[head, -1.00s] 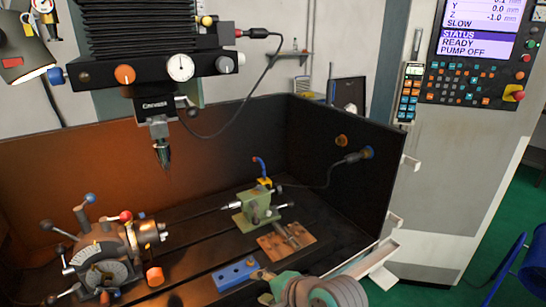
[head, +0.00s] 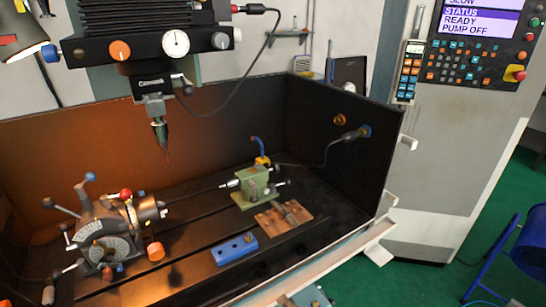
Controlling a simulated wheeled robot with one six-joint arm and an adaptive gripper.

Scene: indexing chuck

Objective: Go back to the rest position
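The indexing chuck (head: 105,235) stands at the left of the machine bed in the head view, with several ball-ended levers and a graduated dial. A green tailstock (head: 258,185) stands to its right, pointing toward it. A thin dark line runs between them; I cannot tell if it is a rod or a bed edge. A small grey and teal part, likely of my arm, shows at the bottom edge. My gripper's fingers are not in view, so its state and contents are hidden.
The spindle head (head: 150,50) with its probe hangs above the bed. A blue block (head: 234,249) and a copper-coloured plate (head: 284,216) lie on the bed. Dark enclosure walls (head: 330,150) rise behind and right. The control cabinet (head: 450,150) stands right; green floor shows beside it.

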